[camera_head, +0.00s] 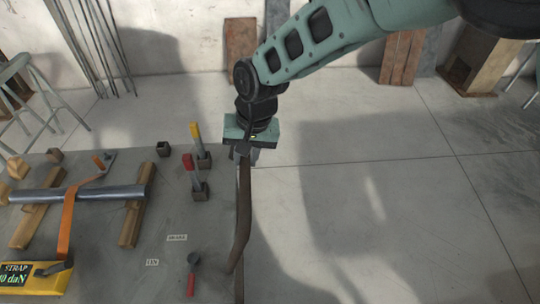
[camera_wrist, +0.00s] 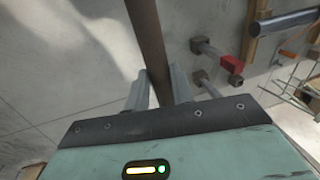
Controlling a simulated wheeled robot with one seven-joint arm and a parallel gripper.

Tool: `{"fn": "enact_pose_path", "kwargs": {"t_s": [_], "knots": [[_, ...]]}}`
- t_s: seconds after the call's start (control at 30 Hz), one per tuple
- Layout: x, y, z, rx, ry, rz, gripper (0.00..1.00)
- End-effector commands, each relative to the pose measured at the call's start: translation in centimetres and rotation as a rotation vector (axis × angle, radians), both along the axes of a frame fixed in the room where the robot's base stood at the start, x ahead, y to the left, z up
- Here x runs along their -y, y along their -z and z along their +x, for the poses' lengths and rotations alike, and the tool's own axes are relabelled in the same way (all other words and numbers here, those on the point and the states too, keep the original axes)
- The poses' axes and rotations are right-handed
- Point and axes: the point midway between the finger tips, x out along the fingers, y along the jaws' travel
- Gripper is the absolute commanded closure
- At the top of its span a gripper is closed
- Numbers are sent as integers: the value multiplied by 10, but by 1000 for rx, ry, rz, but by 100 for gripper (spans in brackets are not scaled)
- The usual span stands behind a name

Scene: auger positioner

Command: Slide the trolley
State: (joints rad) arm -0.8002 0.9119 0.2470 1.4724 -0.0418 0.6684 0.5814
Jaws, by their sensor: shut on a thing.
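My gripper (camera_head: 243,157) is at the right edge of the grey table, pointing down, with its fingers shut on a long dark brown bar (camera_head: 244,205). The bar runs from the fingers toward the near side along that edge and bends at its lower end. In the wrist view, my gripper (camera_wrist: 160,92) has one finger on each side of the brown bar (camera_wrist: 147,35). I cannot make out for certain which part is the trolley, or whether the bar joins it. The part of the bar between the fingers is partly hidden.
On the table (camera_head: 120,260) a steel pipe (camera_head: 85,194) lies across wooden blocks under an orange strap (camera_head: 66,225). A yellow strap gauge (camera_head: 35,280) is at near left. Red-handled (camera_head: 188,163) and yellow-handled (camera_head: 195,132) levers stand close left of my gripper. Floor at right is clear.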

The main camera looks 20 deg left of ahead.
Motion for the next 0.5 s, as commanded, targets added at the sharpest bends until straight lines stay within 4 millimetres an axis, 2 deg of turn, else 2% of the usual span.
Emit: {"fn": "enact_pose_path", "kwargs": {"t_s": [0.03,0.2,0.5], "knots": [[-10,0,-5,0,-6,5,100],[-30,0,-13,2,-4,3,100],[-49,-2,-20,1,-2,3,100]]}}
